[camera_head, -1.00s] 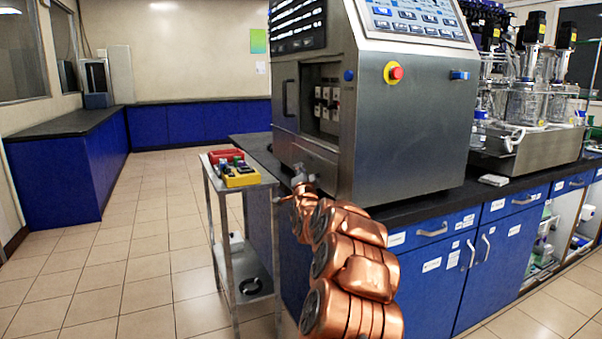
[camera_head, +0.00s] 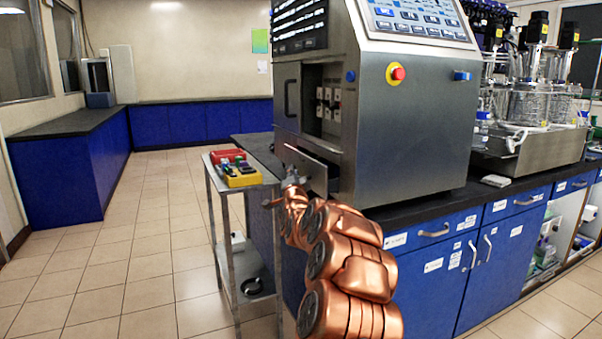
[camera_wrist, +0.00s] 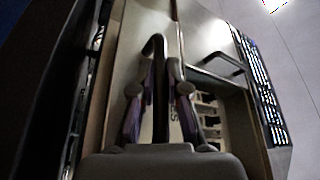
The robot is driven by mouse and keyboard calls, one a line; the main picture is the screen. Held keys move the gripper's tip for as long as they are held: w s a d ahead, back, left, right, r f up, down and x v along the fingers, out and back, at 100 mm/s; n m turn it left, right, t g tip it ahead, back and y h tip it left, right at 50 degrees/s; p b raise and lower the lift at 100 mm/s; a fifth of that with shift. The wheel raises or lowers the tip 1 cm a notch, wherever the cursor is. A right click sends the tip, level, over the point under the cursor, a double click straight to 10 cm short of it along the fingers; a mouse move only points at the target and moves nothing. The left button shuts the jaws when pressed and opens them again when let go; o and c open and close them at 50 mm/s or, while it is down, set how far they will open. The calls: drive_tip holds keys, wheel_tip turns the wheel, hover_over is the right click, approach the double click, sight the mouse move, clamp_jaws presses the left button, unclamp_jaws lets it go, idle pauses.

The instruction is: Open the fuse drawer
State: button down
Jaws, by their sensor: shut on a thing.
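The fuse drawer (camera_head: 312,163) is in the lower front of the steel cabinet (camera_head: 415,120) in the head view. Its front stands out from the cabinet, and a side of the drawer shows to its right. My gripper (camera_head: 292,184) is at the drawer front, small and partly hidden by my copper arm. In the wrist view my gripper's two fingers (camera_wrist: 159,105) close around the dark drawer handle (camera_wrist: 157,58). My gripper is shut on this handle. The drawer's inside is not visible.
Above the drawer is an open bay with fuses or switches (camera_head: 328,103) and a door handle (camera_head: 290,98). A metal cart (camera_head: 232,200) with red and yellow bins (camera_head: 238,172) stands close left of my gripper. Blue cabinets (camera_head: 440,260) lie to the right. Floor at left is clear.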

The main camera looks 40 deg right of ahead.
drive_tip(key=w+a+p, duration=0.2)
drive_tip(key=w+a, duration=0.2)
drive_tip(key=a, duration=0.8)
drive_tip(key=shift+w+a, duration=0.1)
drive_tip(key=c, duration=1.4)
unclamp_jaws()
drive_tip(key=shift+c, duration=0.2)
drive_tip(key=v, duration=1.2)
